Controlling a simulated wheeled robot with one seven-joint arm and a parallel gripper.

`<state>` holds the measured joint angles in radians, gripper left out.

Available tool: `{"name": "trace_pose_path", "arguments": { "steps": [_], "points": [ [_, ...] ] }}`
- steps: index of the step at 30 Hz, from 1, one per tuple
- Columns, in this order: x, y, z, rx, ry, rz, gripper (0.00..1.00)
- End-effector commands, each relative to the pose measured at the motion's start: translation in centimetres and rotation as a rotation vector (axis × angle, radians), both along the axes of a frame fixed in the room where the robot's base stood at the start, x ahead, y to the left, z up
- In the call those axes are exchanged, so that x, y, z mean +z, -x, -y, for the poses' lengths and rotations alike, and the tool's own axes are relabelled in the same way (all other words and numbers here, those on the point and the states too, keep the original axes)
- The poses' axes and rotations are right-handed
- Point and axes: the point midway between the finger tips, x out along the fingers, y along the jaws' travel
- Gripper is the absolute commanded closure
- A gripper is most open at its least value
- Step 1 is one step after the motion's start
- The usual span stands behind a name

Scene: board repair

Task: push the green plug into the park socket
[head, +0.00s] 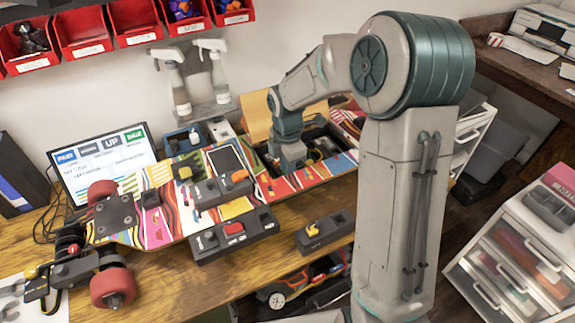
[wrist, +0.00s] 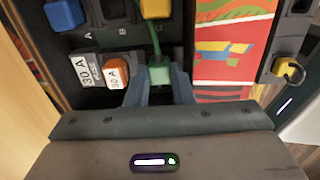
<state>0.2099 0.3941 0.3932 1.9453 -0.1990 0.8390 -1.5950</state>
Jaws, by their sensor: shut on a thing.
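The green plug (wrist: 158,75) is between the two fingers of my gripper (wrist: 160,92), which is shut on it in the wrist view. A green cable runs from the plug up towards the yellow plug. In the head view my gripper (head: 290,160) reaches down at the open bay in the painted board; the green plug is not clear there. Dark sockets (wrist: 116,10) sit between a blue plug (wrist: 65,14) and a yellow plug (wrist: 156,9), near the letters A and B. I cannot tell which socket is the park socket, or whether the green plug is seated.
An orange 30 A fuse (wrist: 117,72) and a white 30 A label (wrist: 86,71) lie close left of my fingers. The painted board (head: 158,228) lies on the wooden bench. A grey box with a yellow part (head: 325,232) stands in front.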

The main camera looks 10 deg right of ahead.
Motion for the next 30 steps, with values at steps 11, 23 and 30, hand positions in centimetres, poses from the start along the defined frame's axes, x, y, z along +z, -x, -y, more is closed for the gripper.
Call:
{"name": "trace_pose_path", "arguments": {
  "steps": [11,23,30],
  "points": [
    [-0.06,0.10,0.03,0.000,0.001,-0.004,0.54],
    [-0.17,0.29,0.11,0.000,0.002,-0.010,0.59],
    [-0.20,0.31,0.11,0.000,0.002,-0.011,0.60]
  ]
}}
